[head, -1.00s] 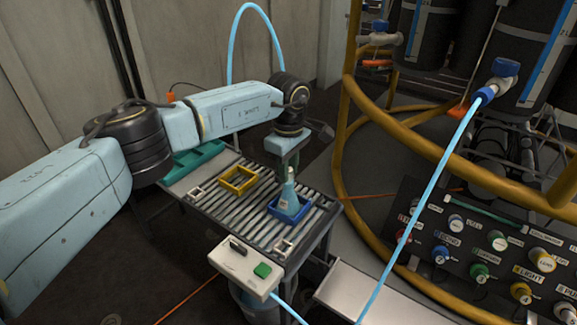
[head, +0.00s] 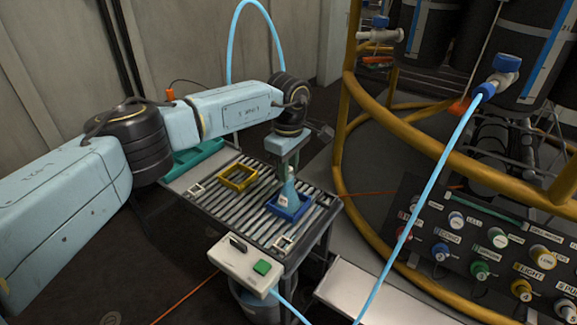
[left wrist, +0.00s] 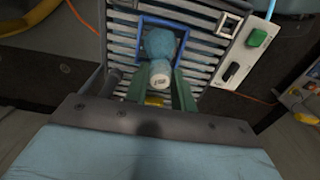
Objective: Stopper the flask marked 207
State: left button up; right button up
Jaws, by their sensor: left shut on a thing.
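A light blue conical flask (head: 288,193) with a pale label stands in a blue square frame (head: 306,207) on a slatted roller table. The label is too small to read. My left gripper (head: 288,163) points down right above the flask. In the left wrist view its green fingers (left wrist: 159,92) are shut around a small white piece (left wrist: 160,73), which looks like a stopper or cap at the flask's top. The flask's blue body (left wrist: 161,43) shows beyond it, inside the blue frame. I cannot tell whether the white piece is seated. My right gripper is not in view.
An empty yellow frame (head: 238,178) lies on the roller table (head: 235,205) to the left. A control box (head: 245,265) with a green button is at the table's front edge. A yellow rail (head: 338,150), a blue hose (head: 420,200) and a knob panel (head: 480,255) stand to the right.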

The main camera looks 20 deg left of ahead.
pick_arm(q)
jog(key=shift+f, duration=0.1)
jog(key=o, duration=1.4)
jog(key=shift+r+p, duration=2.15)
jog(key=shift+r, duration=0.95)
grip_shut()
